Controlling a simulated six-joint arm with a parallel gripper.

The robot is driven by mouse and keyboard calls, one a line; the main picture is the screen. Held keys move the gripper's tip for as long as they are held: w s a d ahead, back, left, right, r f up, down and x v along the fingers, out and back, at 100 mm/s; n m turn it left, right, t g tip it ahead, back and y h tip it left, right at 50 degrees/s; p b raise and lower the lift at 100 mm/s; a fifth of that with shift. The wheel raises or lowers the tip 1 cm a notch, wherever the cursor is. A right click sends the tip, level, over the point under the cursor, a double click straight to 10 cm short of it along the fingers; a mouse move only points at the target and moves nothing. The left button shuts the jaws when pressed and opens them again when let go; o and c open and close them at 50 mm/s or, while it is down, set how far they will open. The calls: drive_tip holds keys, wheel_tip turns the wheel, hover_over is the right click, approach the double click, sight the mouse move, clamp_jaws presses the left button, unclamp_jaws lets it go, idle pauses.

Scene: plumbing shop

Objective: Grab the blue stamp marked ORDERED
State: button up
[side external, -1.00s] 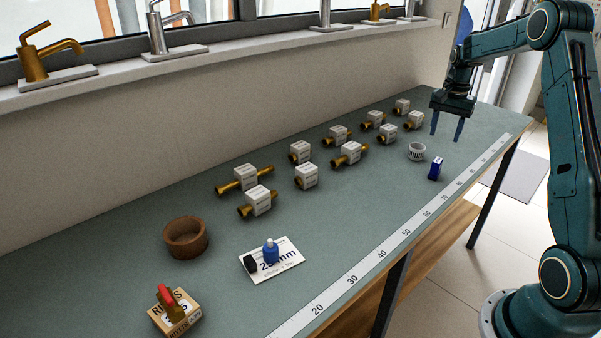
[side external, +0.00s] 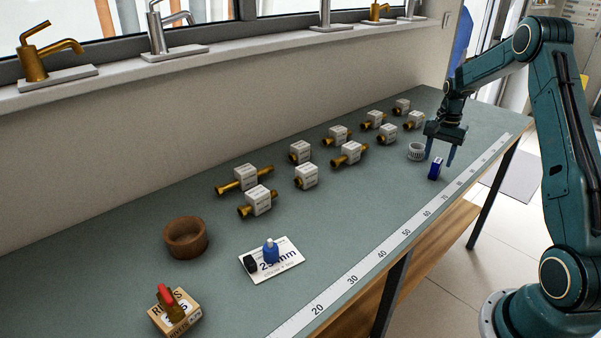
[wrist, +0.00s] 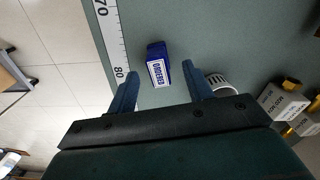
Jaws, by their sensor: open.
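The blue stamp (side external: 435,169) stands on the green bench top near the ruler strip, toward the right end. In the wrist view the stamp (wrist: 158,66) shows a white label reading ORDERED. My gripper (side external: 440,156) is open just above the stamp in the side view. In the wrist view my gripper (wrist: 161,73) has its two blue fingers spread on either side, with the stamp ahead between them. No contact between the fingers and the stamp is visible.
A white slotted cup (side external: 416,151) stands close left of the stamp and also shows beside the right finger in the wrist view (wrist: 221,82). Several brass valves with white tags (side external: 349,153) stand further left. The ruler strip (side external: 401,232) runs along the front edge.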

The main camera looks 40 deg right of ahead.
sight(438, 160)
drive_tip(key=shift+f, duration=2.3)
drive_tip(key=c, duration=1.1)
